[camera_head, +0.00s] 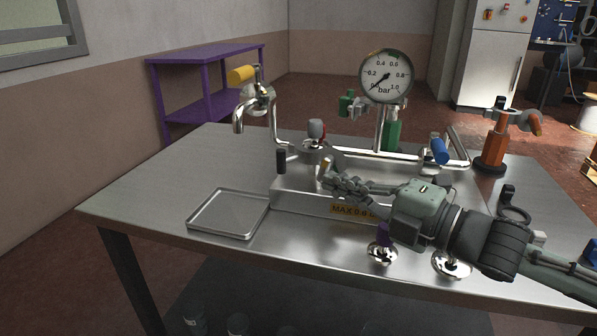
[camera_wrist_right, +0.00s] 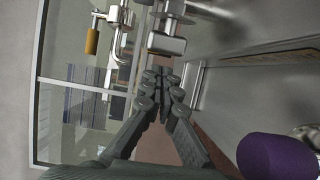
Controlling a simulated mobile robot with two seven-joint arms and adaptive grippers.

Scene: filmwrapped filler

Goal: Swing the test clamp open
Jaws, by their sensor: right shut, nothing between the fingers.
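A metal clamp-like fitting (camera_head: 312,155) stands at the back left of the raised steel block; I take it to be the test clamp. A black upright handle (camera_head: 281,160) is on its left and a grey knob (camera_head: 316,129) is above it. Whether it is shut or open is too small to tell. My right gripper (camera_head: 334,179) reaches in from the right, its fingers together and empty, just in front of the fitting. In the right wrist view its closed fingertips (camera_wrist_right: 161,78) point at a shiny metal piece (camera_wrist_right: 166,43), with contact unclear. My left gripper is not in view.
A pressure gauge (camera_head: 386,77) stands behind the block, and a tap with a yellow handle (camera_head: 241,75) is at left. A shallow steel tray (camera_head: 229,213) lies front left. A purple knob (camera_head: 384,232) sits below my right wrist. The table's left end (camera_head: 135,195) is clear.

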